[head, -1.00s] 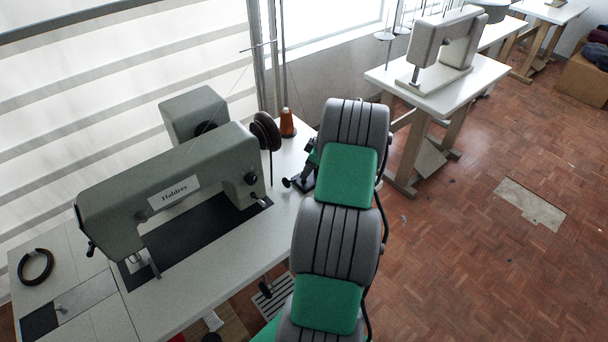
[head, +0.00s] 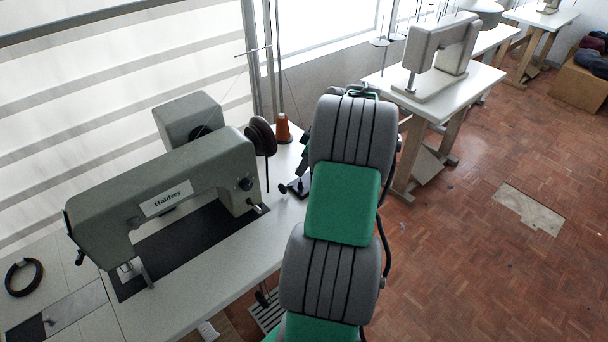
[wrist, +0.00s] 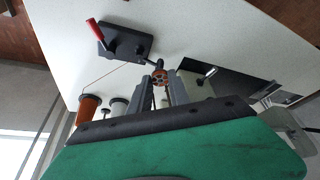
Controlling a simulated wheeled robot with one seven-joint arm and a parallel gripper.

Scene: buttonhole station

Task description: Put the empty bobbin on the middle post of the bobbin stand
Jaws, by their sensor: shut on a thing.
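In the wrist view my gripper (wrist: 162,90) has its two grey fingers closed around a small round brown-orange piece with holes in its face (wrist: 160,77), which looks like the bobbin. It is seen nearly end on, close to a dark fitting of a black-based device with a red lever (wrist: 125,42); I cannot tell whether they touch. I cannot pick out the bobbin stand or its middle post for certain.
An orange thread cone (head: 283,128) stands at the table's back; in the wrist view, pale round pieces (wrist: 118,106) sit beside it. The grey sewing machine (head: 165,200) fills the table's left part. A dark ring (head: 24,277) lies at far left.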

